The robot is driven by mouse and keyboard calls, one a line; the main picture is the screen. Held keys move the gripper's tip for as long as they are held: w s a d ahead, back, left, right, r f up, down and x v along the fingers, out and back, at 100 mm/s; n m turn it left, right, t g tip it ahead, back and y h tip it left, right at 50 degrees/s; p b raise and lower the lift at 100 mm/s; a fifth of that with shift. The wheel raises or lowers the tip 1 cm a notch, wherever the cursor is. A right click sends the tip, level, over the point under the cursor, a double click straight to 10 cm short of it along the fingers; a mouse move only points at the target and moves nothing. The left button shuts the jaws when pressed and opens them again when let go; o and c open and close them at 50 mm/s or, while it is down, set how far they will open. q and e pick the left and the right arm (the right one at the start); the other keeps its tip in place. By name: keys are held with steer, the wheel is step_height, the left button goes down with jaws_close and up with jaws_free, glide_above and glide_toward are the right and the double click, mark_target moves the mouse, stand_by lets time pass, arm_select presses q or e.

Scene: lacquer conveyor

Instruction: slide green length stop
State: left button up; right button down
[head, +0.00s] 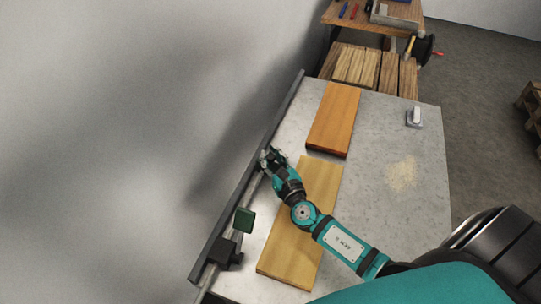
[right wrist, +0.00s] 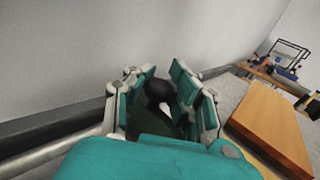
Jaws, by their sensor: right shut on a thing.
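My right gripper (head: 270,158) is at the long rail on the left edge of the grey table. In the right wrist view its fingers (right wrist: 160,100) are shut around a black knob (right wrist: 157,90). A dark green surface (right wrist: 146,122) shows below the knob, mostly hidden by my gripper. In the head view a green block (head: 244,220) sits at the rail, nearer than my right gripper and apart from it. A black block (head: 222,251) sits on the rail just nearer still. My left gripper is not in view.
A yellowish board (head: 290,255) lies under my right forearm, and an orange board (head: 334,118) lies beyond it. The grey rail (head: 250,166) runs along the table (head: 400,225). Sawdust (head: 402,174) and a small white-handled item (head: 415,117) lie at right.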

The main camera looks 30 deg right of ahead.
steer(key=shift+w+f, duration=0.1)
steer(key=shift+w, duration=0.05)
steer(key=s+a, duration=0.6)
steer(key=shift+a, duration=0.15)
steer(key=shift+w+f, duration=0.1)
steer(key=c, duration=1.1)
jaws_free()
steer(key=shift+s+d, duration=0.3)
steer(key=shift+d, duration=0.05)
steer(key=shift+a, duration=0.1)
steer(key=shift+w+a+r, duration=0.1)
steer(key=shift+r, duration=0.1)
